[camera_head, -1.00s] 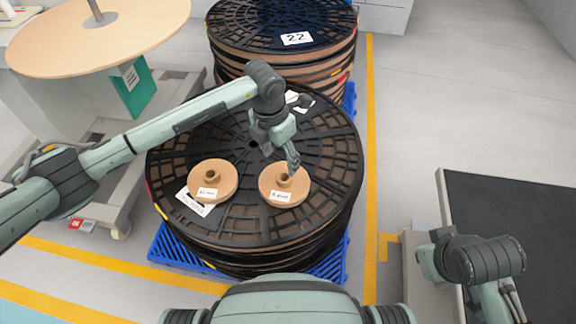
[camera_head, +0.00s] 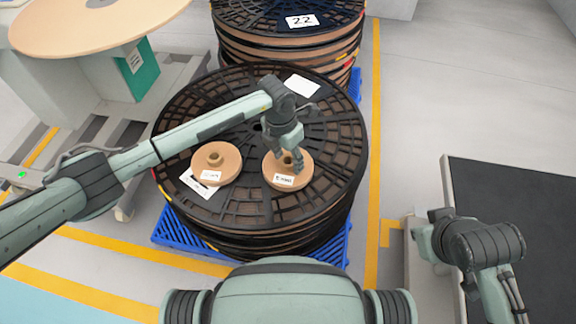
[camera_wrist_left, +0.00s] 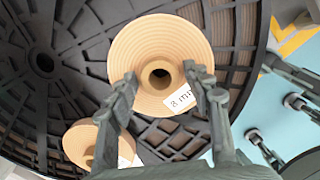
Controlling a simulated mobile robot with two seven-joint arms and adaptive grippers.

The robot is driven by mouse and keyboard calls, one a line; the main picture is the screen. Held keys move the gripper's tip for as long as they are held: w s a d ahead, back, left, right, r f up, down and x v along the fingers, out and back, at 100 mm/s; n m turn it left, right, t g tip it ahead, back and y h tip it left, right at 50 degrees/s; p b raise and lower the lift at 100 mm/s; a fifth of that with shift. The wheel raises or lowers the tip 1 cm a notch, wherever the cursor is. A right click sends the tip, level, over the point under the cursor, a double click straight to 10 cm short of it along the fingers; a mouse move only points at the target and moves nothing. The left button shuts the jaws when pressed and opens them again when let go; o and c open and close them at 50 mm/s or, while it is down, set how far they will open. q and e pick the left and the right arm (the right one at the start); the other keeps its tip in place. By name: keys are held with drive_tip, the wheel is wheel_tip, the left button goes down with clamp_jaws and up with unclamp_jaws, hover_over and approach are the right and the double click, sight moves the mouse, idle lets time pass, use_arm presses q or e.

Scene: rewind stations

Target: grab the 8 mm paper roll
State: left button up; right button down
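The 8 mm paper roll (camera_head: 289,177) is a tan disc with a raised core and a white label. It lies on the right part of a black reel. In the left wrist view its label reads "8 m" (camera_wrist_left: 181,98). My left gripper (camera_head: 288,162) is at its core. In the left wrist view the fingers of my left gripper (camera_wrist_left: 160,80) are spread on either side of the core, with a gap to it. A second paper roll (camera_head: 216,163) lies to the left on the same reel; it also shows in the left wrist view (camera_wrist_left: 85,145). My right gripper is out of view.
The black reel stack (camera_head: 240,215) stands on a blue pallet (camera_head: 185,238). Another reel stack (camera_head: 262,47), with a "22" label, stands behind. A large tan disc (camera_head: 95,25) is at upper left.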

use_arm(q)
drive_tip(key=c, duration=1)
